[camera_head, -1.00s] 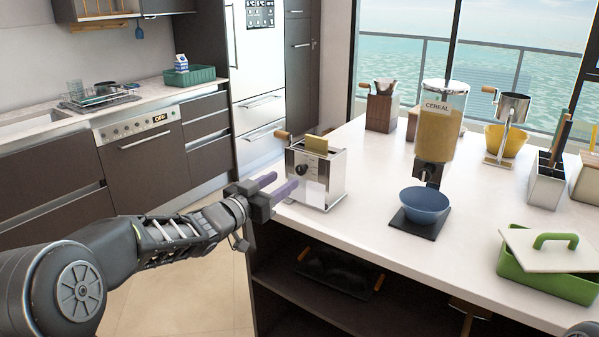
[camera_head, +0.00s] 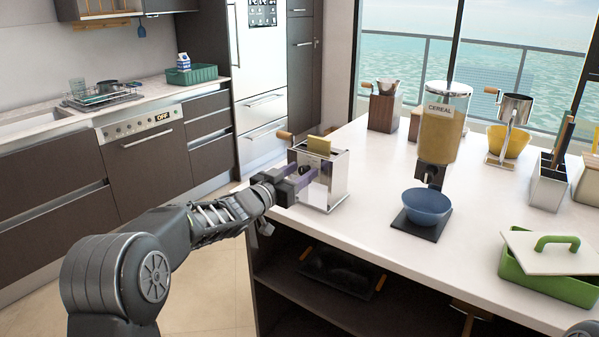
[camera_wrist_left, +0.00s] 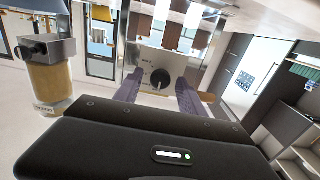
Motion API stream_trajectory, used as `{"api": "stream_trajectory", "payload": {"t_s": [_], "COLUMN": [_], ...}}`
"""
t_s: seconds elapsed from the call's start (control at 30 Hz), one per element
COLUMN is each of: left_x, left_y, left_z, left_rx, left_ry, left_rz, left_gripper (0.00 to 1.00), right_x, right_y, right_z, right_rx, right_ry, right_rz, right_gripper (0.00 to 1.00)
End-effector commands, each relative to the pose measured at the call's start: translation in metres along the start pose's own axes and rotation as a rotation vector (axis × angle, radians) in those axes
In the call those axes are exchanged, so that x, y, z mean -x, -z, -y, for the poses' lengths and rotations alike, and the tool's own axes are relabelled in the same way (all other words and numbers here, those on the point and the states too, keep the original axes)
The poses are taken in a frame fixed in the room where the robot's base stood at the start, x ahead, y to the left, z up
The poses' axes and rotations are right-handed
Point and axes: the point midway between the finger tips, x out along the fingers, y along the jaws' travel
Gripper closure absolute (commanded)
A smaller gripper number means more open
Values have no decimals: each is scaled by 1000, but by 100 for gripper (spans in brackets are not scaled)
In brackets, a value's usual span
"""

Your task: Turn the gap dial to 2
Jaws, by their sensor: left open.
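The gap dial is a small black round knob on the front face of a steel toaster (camera_head: 334,182). In the left wrist view the dial (camera_wrist_left: 160,79) shows between and beyond my two purple fingertips, with small markings too blurred to read. In the head view the dial is mostly hidden behind my fingers. My left gripper (camera_head: 303,181) is open in front of the toaster's face, and its fingers (camera_wrist_left: 160,95) lie on either side of the dial in the wrist picture. I cannot tell whether they touch it. My right gripper is not in view.
The toaster stands at the left edge of a white counter (camera_head: 370,230), with a yellowish slice (camera_head: 319,145) on top and a wooden-handled lever (camera_head: 284,135). A cereal dispenser (camera_head: 440,125) and blue bowl (camera_head: 428,205) stand to its right. A green box (camera_head: 545,270) is farther right.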

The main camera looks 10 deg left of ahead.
Motion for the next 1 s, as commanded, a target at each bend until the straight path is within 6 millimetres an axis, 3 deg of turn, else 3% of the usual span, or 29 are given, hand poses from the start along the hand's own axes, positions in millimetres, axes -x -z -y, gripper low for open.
{"api": "stream_trajectory", "payload": {"t_s": [0.2,0.77,1.0], "left_x": [0,0,0], "left_y": [0,0,0], "left_z": [0,0,0], "left_rx": [0,0,0], "left_ry": [1,1,1], "left_rz": [0,0,0], "left_gripper": [53,99,100], "right_x": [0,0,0], "right_y": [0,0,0], "right_z": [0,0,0], "right_rx": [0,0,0], "right_ry": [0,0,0], "right_rz": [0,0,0], "right_gripper": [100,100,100]}}
